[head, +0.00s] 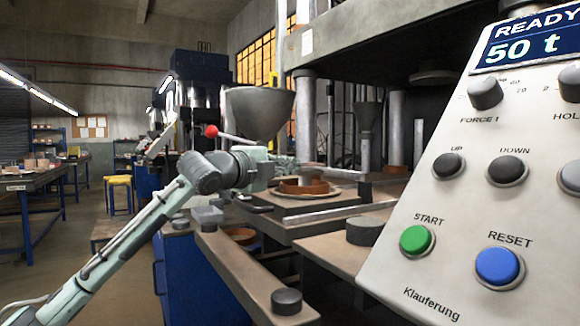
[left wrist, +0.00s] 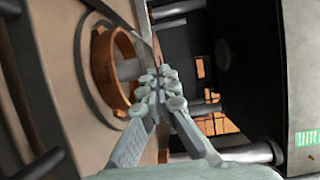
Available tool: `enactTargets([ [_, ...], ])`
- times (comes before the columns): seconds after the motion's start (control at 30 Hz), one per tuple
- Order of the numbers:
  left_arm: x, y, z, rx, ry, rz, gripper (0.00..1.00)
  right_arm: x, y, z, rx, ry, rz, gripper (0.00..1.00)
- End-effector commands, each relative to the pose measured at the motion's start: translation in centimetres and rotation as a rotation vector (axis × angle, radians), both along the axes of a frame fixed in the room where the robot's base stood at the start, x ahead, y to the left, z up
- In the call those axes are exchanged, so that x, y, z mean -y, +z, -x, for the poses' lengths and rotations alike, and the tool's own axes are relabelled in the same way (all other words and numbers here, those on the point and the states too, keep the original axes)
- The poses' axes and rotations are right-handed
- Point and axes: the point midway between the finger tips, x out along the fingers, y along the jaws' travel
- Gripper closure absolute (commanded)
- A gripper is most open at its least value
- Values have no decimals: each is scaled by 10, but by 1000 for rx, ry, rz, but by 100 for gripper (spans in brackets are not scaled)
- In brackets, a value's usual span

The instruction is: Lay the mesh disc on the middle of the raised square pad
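My left gripper (head: 287,166) reaches in from the left in the head view, above a brown ring (head: 305,187) on the press table. In the left wrist view its fingers (left wrist: 160,80) converge and their tips look close together. I cannot tell whether anything thin is between them. The ring (left wrist: 101,68) stands just left of the fingertips there, with a pale grey round part inside it. I cannot make out the mesh disc or the raised square pad for certain in either view. My right gripper is not in view.
A control panel (head: 440,200) with buttons fills the right of the head view. Press columns (head: 307,115) stand behind the ring. A grey funnel (head: 258,112) is behind my gripper. Dark round knobs (head: 287,301) sit on the brown ledge in front. A workbench (head: 35,180) is far left.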

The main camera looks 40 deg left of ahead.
Motion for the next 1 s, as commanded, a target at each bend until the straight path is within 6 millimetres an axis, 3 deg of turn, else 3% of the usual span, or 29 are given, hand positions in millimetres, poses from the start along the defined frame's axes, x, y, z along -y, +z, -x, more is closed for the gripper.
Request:
enactTargets([
  [0.17, 0, -2, 0, 0, 0, 0, 99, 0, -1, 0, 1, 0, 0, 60],
  [0.4, 0, -3, 0, -2, 0, 0, 71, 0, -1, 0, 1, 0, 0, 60],
  [0.77, 0, -3, 1, -3, 0, 0, 71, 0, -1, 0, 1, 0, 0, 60],
  [1.0, -1, -4, 22, -4, 2, -3, 71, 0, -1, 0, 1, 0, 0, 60],
])
